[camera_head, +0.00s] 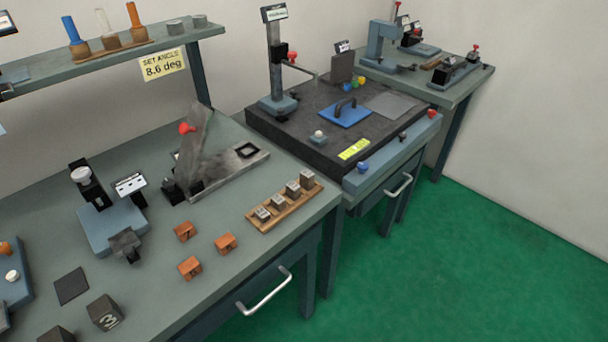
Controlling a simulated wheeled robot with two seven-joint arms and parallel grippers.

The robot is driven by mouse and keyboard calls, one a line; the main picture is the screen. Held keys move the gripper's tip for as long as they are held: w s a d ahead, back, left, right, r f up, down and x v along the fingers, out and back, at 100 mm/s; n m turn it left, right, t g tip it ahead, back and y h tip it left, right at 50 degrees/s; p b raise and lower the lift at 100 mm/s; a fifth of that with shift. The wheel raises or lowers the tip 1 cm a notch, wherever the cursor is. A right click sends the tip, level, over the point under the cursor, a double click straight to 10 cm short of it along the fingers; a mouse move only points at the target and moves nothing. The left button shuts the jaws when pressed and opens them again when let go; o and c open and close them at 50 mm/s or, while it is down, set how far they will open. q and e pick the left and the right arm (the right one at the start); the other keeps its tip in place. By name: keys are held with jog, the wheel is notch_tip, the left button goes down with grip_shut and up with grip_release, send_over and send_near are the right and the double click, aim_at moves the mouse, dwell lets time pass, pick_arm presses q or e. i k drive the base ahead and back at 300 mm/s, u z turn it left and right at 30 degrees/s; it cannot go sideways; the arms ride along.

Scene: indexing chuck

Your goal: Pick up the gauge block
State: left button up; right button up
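Several small grey metal blocks with pale marked tops, which look like gauge blocks (293,189), stand in a row on a wooden rack (284,212). The rack lies near the front right edge of the nearest bench. The blocks differ in height, and their markings are too small to read. I cannot tell which one the task names. Neither of my grippers is in view, and nothing in view touches the blocks.
Three copper-coloured blocks (225,243) lie left of the rack. Behind it stands a tilted plate fixture with a red knob (187,128). A dark block marked 3 (106,313) sits at front left. A black surface plate (300,140) is on the bench beyond.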

aim_at(277, 201)
jog(key=z, duration=1.65)
jog(key=i, duration=1.7)
jog(key=u, duration=4.65)
